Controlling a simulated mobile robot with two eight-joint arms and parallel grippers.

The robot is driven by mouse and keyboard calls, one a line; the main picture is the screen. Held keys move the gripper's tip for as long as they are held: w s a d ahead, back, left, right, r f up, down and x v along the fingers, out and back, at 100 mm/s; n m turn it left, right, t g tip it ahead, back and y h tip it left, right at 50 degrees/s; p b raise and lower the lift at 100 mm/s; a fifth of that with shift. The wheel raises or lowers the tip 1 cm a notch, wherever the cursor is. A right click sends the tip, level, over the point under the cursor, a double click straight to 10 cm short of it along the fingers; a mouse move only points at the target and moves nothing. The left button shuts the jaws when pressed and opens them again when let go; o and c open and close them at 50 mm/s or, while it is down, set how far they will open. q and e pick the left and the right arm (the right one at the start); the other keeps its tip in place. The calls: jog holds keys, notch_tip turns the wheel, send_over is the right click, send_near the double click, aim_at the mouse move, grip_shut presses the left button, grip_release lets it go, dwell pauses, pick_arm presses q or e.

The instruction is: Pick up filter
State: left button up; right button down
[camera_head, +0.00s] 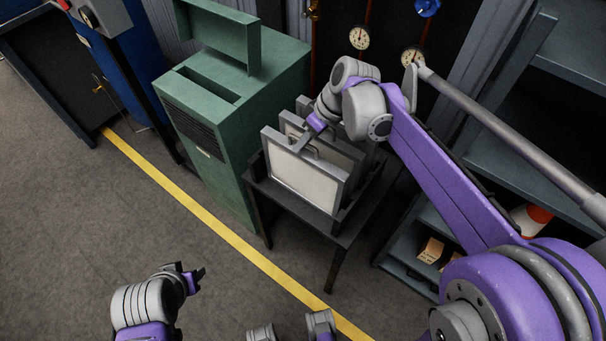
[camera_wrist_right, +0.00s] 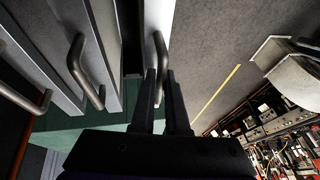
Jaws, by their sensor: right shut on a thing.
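Several framed filters stand upright side by side in a rack on a small dark table (camera_head: 262,199). The front filter (camera_head: 305,190) has a pale panel in a grey frame. My right gripper (camera_head: 303,146) is at the top of this filter. In the right wrist view my right gripper (camera_wrist_right: 164,80) is shut on the curved metal handle of a filter (camera_wrist_right: 158,18), with one finger on each side. Other filters (camera_wrist_right: 45,50) with similar handles stand to its left. My left gripper (camera_head: 190,274) is low at the left, over the floor, away from the filters; its jaw gap is unclear.
A green cabinet (camera_head: 225,120) stands close to the left of the table. Dark shelves (camera_head: 535,110) are at the right, with small boxes (camera_head: 431,250) low down. Gauges (camera_head: 359,38) are on the wall behind. The floor (camera_head: 110,220) at the left is clear, crossed by a yellow line (camera_head: 200,205).

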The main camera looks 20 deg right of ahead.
jog(key=shift+r, duration=0.15)
dwell(0.3)
pick_arm(q)
jog(key=w+r+p, duration=0.3)
jog(key=r+p, duration=0.4)
jog(key=r, duration=0.3)
jog(key=shift+t+p, duration=0.4)
pick_arm(e)
notch_tip(320, 180, up, 26)
pick_arm(q)
jog(key=shift+f, duration=0.1)
jog(key=shift+s, duration=0.1)
dwell(0.5)
